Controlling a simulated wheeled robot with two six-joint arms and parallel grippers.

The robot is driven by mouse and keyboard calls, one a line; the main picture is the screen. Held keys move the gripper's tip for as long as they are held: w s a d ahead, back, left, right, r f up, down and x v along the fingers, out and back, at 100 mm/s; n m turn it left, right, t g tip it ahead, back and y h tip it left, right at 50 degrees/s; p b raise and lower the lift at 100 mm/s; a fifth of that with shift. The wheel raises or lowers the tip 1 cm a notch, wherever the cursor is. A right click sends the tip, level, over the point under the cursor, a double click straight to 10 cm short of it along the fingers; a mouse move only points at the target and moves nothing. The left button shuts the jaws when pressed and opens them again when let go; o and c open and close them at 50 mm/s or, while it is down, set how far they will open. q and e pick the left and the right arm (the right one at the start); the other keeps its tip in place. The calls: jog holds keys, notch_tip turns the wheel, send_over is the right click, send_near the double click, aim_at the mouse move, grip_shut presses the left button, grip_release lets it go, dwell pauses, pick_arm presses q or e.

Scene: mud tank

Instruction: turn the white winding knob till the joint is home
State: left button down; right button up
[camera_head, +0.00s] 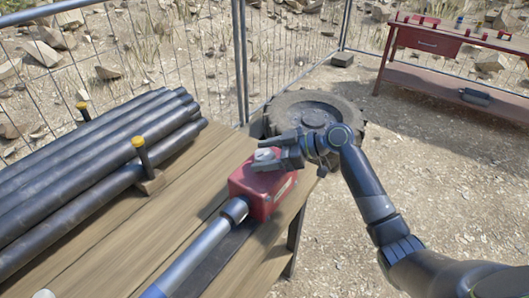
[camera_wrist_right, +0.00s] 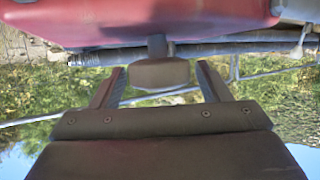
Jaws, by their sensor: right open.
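A red box (camera_head: 264,186) sits near the right edge of the wooden table, joined to a grey metal pipe (camera_head: 207,248) running to the lower left. The white knob (camera_head: 265,154) shows on top of the box, partly hidden by my right gripper (camera_head: 272,157). In the right wrist view the knob (camera_wrist_right: 160,73) looks brownish in shade, on a short stem below the red box (camera_wrist_right: 150,20). The open fingers of my right gripper (camera_wrist_right: 160,86) stand on either side of the knob, with a visible gap at each side. My left gripper is not in view.
Several dark pipes (camera_head: 90,165) lie on the wooden table (camera_head: 125,255) at left, beside yellow-topped posts (camera_head: 138,142). A tyre (camera_head: 315,112) lies behind the box. A red bench (camera_head: 450,84) stands at the far right. A wire fence (camera_head: 285,50) runs behind.

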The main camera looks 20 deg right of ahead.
jog(key=shift+a, duration=0.1)
jog(key=shift+c, duration=0.3)
jog(key=c, duration=0.9)
jog(key=shift+t, duration=0.3)
jog(key=m+t+p, duration=0.1)
jog(key=m+t+h+p, duration=0.1)
jog(key=shift+r+m+h, duration=0.2)
jog(key=shift+m+h, duration=0.1)
jog(key=m+t+h+p, duration=0.2)
jog(key=m+p, duration=0.1)
jog(key=p, duration=0.1)
jog(key=m+t+h+p, duration=0.2)
jog(key=m+h+p, duration=0.1)
jog(key=shift+a+r+h+p, duration=0.1)
jog(key=shift+h+p, duration=0.2)
jog(key=shift+p, duration=0.05)
jog(key=shift+f+m+t+h+p, duration=0.25)
jog(key=shift+m+t+h+p, duration=0.15)
jog(key=shift+m+h+p, duration=1)
